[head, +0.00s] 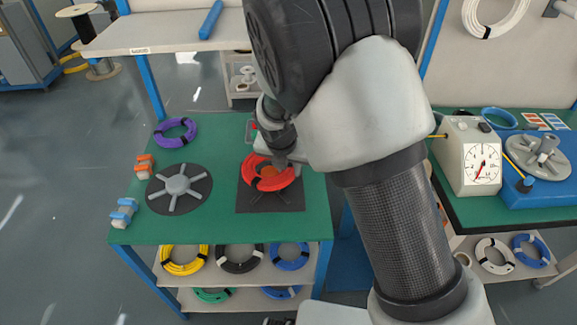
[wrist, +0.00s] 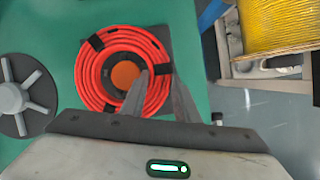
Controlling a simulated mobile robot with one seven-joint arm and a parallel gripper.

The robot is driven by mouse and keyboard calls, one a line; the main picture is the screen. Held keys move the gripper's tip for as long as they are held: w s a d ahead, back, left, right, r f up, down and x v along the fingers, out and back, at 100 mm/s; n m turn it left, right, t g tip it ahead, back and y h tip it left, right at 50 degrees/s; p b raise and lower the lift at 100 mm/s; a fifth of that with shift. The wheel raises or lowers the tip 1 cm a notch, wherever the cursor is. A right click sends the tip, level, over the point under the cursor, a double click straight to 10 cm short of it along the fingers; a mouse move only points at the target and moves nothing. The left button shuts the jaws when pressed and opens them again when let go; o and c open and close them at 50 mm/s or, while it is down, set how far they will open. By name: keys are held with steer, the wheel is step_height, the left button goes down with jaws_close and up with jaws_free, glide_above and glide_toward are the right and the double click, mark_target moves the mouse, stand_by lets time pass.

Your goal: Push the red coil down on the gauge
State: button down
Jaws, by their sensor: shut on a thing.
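The red coil (wrist: 98,95), bound with black ties, is around an orange round centre piece (wrist: 125,75) in the wrist view. In the head view the red coil (head: 272,184) is over a dark square plate (head: 270,201), which looks like the gauge's base. Its lower edge leaves the front of the plate bare, and I cannot tell how high it sits. My gripper (wrist: 156,71) is shut on the coil's lower right side, one finger inside the ring and one outside. In the head view my gripper (head: 283,160) is at the coil's back right, partly hidden by my arm.
A grey spoked hub on a dark disc (head: 179,186) stands left of the plate. A purple coil (head: 175,132) and orange and blue clamps (head: 124,212) lie near the table's left side. A yellow spool (wrist: 278,28) stands beyond the table edge. The table's front strip is clear.

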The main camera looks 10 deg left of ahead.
stand_by(0.4)
steer(key=shift+f+b, duration=0.7)
steer(key=shift+f, duration=0.3)
steer(key=shift+r, duration=0.1)
steer(key=shift+s, duration=0.1)
steer(key=c, duration=1.3)
jaws_free()
steer(key=shift+d, duration=0.1)
